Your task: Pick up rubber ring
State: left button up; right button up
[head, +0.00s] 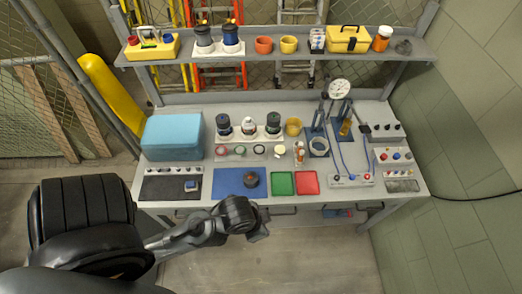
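A thin black ring (259,149), which looks like the rubber ring, lies flat on the grey workbench (345,200) among small round parts in the middle. My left arm comes in from the lower left. Its dark end, with the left gripper (260,231), is in front of the bench's front edge, well short of the ring. The fingers are too small and dark to tell whether they are open or shut. My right gripper is not in view.
Near the ring are a red round part (222,151), a green one (239,150) and a white one (280,150). Thruster-like units (248,126) stand behind. A blue mat (228,184), green tray (282,184) and red tray (307,182) lie in front. A blue box (172,136) stands left.

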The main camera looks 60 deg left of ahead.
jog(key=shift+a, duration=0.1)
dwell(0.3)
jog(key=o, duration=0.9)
